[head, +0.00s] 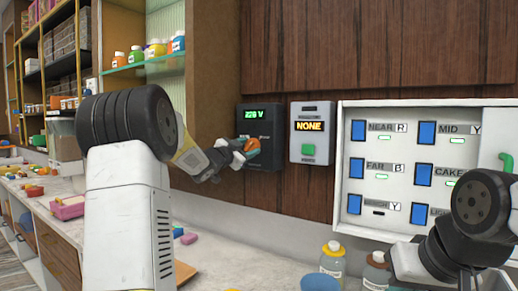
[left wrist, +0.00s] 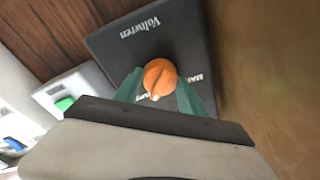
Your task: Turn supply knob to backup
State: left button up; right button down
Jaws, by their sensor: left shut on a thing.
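The supply knob is a round orange knob (left wrist: 159,78) with a raised grip, on the face of a dark box (left wrist: 112,45) marked "Voltwren". In the head view the box (head: 272,122) hangs on the wood wall, with a green "220 V" display. My left gripper (head: 247,148) is at the box, its fingers on either side of the orange knob. In the left wrist view the fingers (left wrist: 160,92) are closed around the knob. The knob's position labels are mostly hidden. My right arm shows at the lower right, but its fingers are not in view.
A grey box (head: 309,153) with a "NONE" display and green button is right of the dark box. A white panel (head: 392,106) with blue switches is further right. Bottles (head: 331,263) stand on the counter below. Shelves with jars (head: 157,49) are at upper left.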

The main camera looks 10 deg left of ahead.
pick_arm(q)
jog(key=o, duration=1.4)
jog(key=shift+c, duration=0.2)
jog(key=shift+s+a, duration=0.1)
jog(key=shift+s, duration=0.05)
jog(key=v, duration=0.7)
jog(key=shift+s, duration=0.3)
